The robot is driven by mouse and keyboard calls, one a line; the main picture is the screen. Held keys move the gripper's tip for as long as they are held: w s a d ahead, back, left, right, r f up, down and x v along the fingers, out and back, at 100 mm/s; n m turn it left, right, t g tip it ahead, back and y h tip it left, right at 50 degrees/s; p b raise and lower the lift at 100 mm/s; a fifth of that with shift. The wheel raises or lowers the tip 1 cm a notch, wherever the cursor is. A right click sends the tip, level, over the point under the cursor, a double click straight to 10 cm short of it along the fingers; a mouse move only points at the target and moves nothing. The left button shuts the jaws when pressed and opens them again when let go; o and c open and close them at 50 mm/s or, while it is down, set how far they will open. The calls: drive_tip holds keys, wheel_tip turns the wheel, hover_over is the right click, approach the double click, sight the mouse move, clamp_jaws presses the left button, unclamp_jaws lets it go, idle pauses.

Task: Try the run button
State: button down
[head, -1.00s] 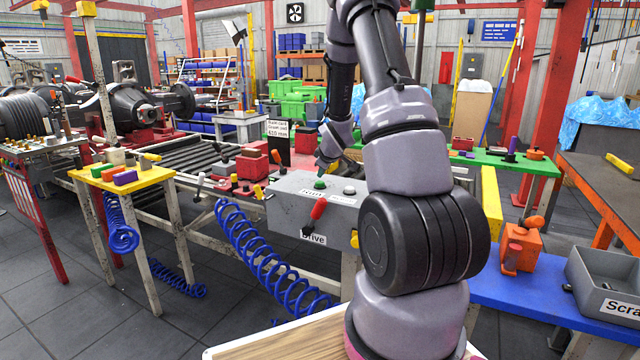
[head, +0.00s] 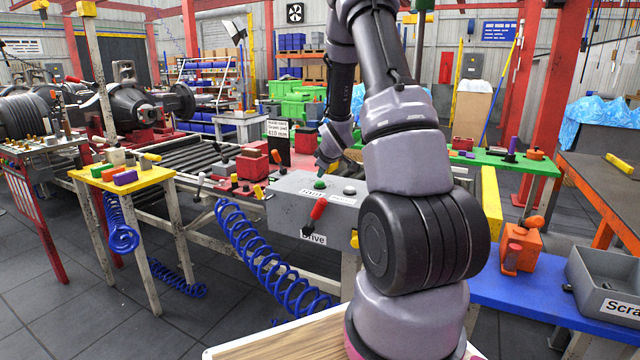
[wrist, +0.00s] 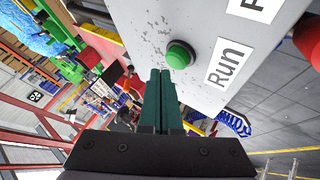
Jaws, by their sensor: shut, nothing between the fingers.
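The green run button (head: 320,184) sits on top of the grey Drive control box (head: 285,208) in the head view. In the wrist view the button (wrist: 180,55) is a round green dome beside a white "Run" label (wrist: 228,62). My gripper (wrist: 160,73) is shut and empty, its dark green fingers together. The fingertips show just beside and below the button in the wrist view. I cannot tell the height gap between them. In the head view my gripper (head: 323,166) is partly hidden by my wrist, close above the button.
A red-handled lever (head: 318,209) stands on the front of the box. A yellow stand (head: 130,176) with coloured blocks is at the left. A blue bench with a grey scrap bin (head: 607,285) is at the right.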

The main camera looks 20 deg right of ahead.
sight(322, 183)
drive_tip(key=shift+f, duration=0.4)
drive_tip(key=shift+f, duration=0.4)
idle(0.5)
drive_tip(key=shift+r, duration=0.85)
drive_tip(key=shift+r, duration=2.5)
